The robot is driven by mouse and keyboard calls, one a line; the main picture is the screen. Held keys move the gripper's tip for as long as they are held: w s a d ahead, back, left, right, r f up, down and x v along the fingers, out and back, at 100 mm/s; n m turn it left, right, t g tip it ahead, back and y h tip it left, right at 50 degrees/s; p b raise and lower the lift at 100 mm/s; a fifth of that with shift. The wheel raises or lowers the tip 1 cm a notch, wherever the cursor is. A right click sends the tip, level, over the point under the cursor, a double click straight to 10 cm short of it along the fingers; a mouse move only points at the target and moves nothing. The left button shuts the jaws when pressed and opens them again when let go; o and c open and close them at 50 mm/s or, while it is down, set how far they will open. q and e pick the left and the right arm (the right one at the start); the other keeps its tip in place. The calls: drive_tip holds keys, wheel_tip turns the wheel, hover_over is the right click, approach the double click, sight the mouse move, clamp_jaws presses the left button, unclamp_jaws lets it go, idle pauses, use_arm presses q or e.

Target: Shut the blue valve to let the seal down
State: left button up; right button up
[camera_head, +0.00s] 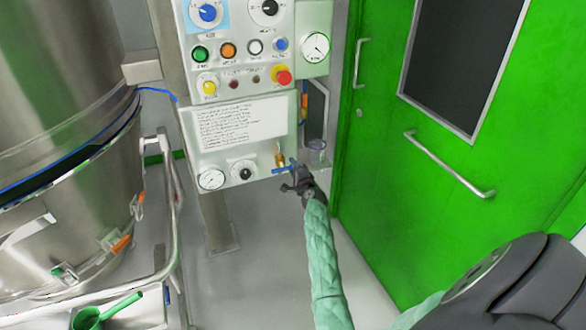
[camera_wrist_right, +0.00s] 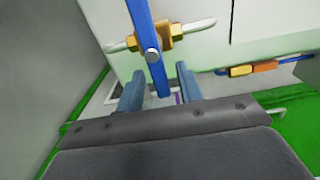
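The blue valve is a flat blue lever (camera_wrist_right: 147,55) on a brass body (camera_wrist_right: 163,38) in the right wrist view. The lever lies crosswise to the thin pipe through the body. In the head view the lever (camera_head: 284,169) shows at the lower right corner of the control panel. My right gripper (camera_head: 298,181) is at the lever's right end. In the right wrist view its fingers (camera_wrist_right: 160,85) are apart, with the lever's end between them; I cannot tell whether they touch it. My left gripper is not in view.
A control panel (camera_head: 240,125) with buttons and gauges stands above the valve. A steel vessel (camera_head: 60,100) stands left, a green door (camera_head: 400,110) right. A green scoop (camera_head: 90,318) lies lower left.

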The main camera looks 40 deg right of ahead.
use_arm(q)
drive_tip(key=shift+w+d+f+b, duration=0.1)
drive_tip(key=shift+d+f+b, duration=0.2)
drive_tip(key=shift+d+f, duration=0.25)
use_arm(e)
drive_tip(key=v, duration=0.7)
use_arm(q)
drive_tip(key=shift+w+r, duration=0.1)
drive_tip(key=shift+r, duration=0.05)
use_arm(e)
drive_tip(key=shift+s, duration=0.15)
